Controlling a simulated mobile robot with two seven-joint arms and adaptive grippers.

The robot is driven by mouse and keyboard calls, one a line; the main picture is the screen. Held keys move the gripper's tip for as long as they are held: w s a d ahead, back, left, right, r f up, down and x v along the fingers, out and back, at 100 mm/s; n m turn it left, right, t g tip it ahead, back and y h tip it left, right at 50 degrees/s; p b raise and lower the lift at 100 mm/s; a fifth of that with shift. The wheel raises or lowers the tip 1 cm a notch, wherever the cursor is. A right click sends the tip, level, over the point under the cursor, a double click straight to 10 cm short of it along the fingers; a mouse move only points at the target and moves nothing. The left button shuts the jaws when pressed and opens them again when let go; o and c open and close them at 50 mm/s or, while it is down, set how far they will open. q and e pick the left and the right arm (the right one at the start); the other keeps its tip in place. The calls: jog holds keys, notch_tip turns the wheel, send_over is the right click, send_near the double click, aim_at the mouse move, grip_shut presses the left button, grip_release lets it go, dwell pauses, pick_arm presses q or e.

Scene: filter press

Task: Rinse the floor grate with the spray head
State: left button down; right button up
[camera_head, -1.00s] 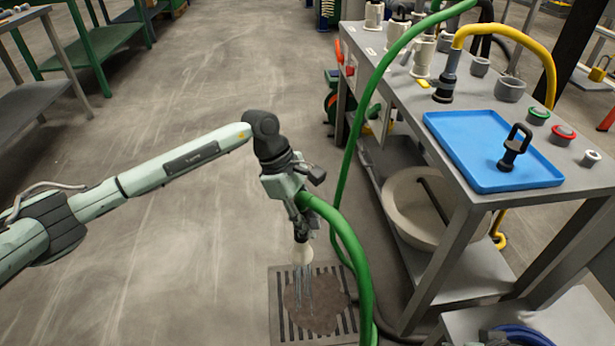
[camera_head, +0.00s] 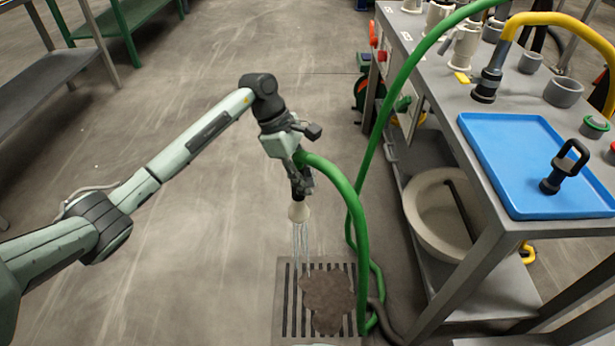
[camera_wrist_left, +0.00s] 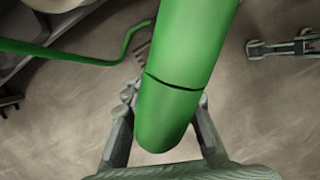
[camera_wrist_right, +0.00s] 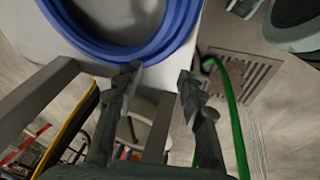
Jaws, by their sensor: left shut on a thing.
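The floor grate (camera_head: 291,318) lies low in the middle of the head view, with a brown patch of dirt (camera_head: 328,294) over its middle and right slats. The slats along its left side are bare. Thin water streams (camera_head: 301,243) fall to the grate's upper left part, by the dirt's edge. In the left wrist view the green hose (camera_wrist_left: 180,85) hides most of the grip. My right gripper (camera_wrist_right: 158,82) is open and empty.
The green hose loops down beside the grate's right edge. A grey bench (camera_head: 425,62) with a blue tray (camera_head: 520,165) stands right; a round basin (camera_head: 432,222) sits on its lower shelf. A blue hose coil (camera_wrist_right: 150,50) lies by my right gripper.

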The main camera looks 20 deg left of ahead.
aim_at(304, 198)
pick_arm(q)
notch_tip(304, 198, down, 2)
jog(key=shift+d+f+b, duration=0.1)
jog(key=shift+f+b, duration=0.15)
jog(key=shift+b, duration=0.25)
pick_arm(e)
jog(key=shift+a+r+t, duration=0.15)
jog(key=shift+r, duration=0.4)
jog(key=shift+a+r+t, duration=0.15)
jog(key=shift+r, duration=0.35)
pick_arm(q)
notch_tip(304, 198, down, 4)
jog(key=shift+f+b, duration=0.1)
jog(key=shift+b, duration=1)
pick_arm(e)
jog(key=w+a+r+n+t+y, duration=0.1)
jog(key=w+a+r+t+y, duration=0.1)
jog(key=w+a+r+t, duration=0.3)
jog(key=w+a, duration=0.2)
jog(key=w, duration=0.2)
jog(key=shift+a+r+t, duration=0.3)
jog(key=shift+a+r, duration=0.05)
jog(key=shift+r, duration=0.05)
